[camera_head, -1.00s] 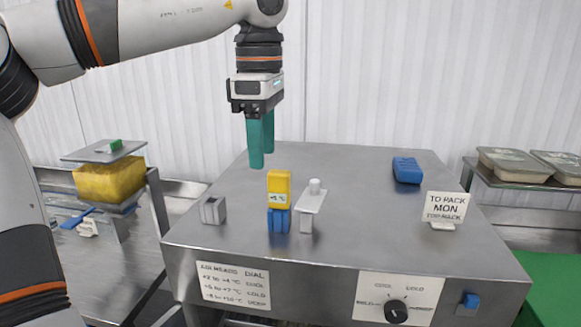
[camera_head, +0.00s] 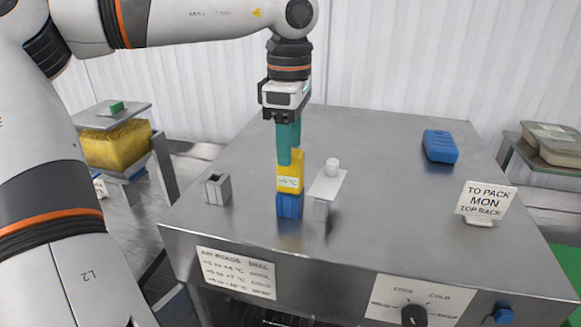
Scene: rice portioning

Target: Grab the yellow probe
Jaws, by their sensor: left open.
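The yellow probe (camera_head: 290,184) stands upright in a blue base (camera_head: 289,205) near the front of the steel table. A small pale display with a temperature reading shows on its front. My left gripper (camera_head: 288,158) points straight down with teal fingers and is open. Its fingertips are at the probe's top, one in front and one behind or beside it. I cannot tell whether they touch it. My right gripper is not in view.
A white-topped stand (camera_head: 328,186) is close to the probe's right. A small grey holder (camera_head: 217,189) stands to the left. A blue block (camera_head: 440,146) and a white sign (camera_head: 486,200) are on the right. The table's middle is clear.

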